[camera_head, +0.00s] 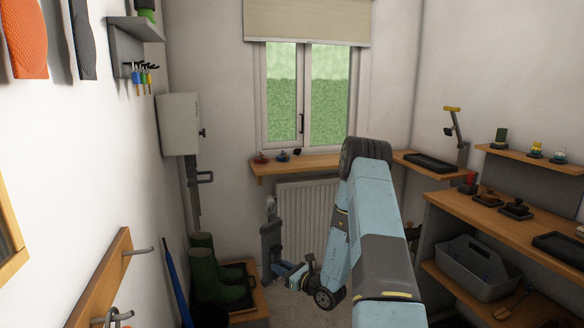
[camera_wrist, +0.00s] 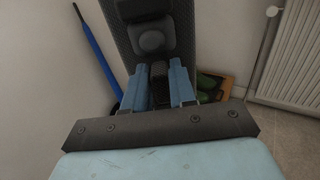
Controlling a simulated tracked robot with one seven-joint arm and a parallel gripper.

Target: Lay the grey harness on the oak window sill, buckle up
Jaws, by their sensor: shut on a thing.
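The grey harness (camera_head: 270,238) is in the head view, held up off the floor left of the radiator. In the wrist view it is a dark grey textured strip (camera_wrist: 128,38) with a rounded raised part, running up from between my fingers. I cannot tell which raised part is the buckle. My gripper (camera_head: 280,268) is low, below sill height; in the wrist view its blue fingers (camera_wrist: 160,88) are shut on the harness. The oak window sill (camera_head: 318,164) is under the window, above and behind the gripper. Part of the sill is hidden by my arm.
A red item (camera_head: 261,158), a blue item (camera_head: 282,156) and a small dark item (camera_head: 297,152) stand on the sill's left part. Green boots (camera_head: 205,265) stand left of the gripper. The radiator (camera_head: 305,212) is below the sill. A workbench (camera_head: 500,232) fills the right.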

